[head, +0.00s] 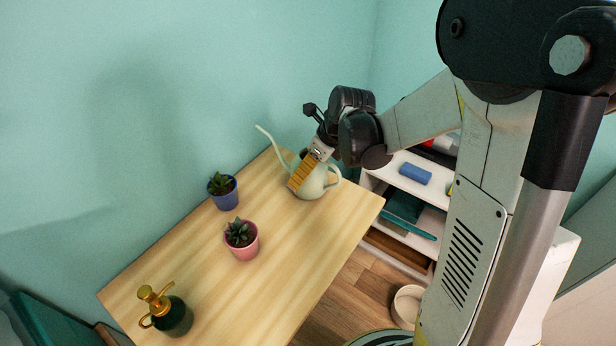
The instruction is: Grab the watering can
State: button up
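The pale green watering can (313,188) stands upright at the far end of the wooden table (285,240). Its long thin spout points up and left, and its handle loop is on the right. My gripper (298,183) reaches down from the upper right, with its orange ridged finger surface in front of the can's upper body and hiding part of it. Only one finger side shows clearly. I cannot tell whether the fingers touch the can, or how far apart they are.
A succulent in a blue pot (224,196) and another in a pink pot (243,248) stand left of the can. A dark green sprayer (174,318) with a gold top is at the near end. A white shelf (402,191) stands right of the table. A wall runs behind.

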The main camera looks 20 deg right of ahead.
jog(key=shift+w+a+f, duration=0.1)
jog(key=shift+w+f, duration=0.1)
jog(key=shift+f, duration=0.4)
jog(key=shift+r, duration=0.1)
jog(key=c, duration=1.3)
jog(key=shift+r, duration=0.1)
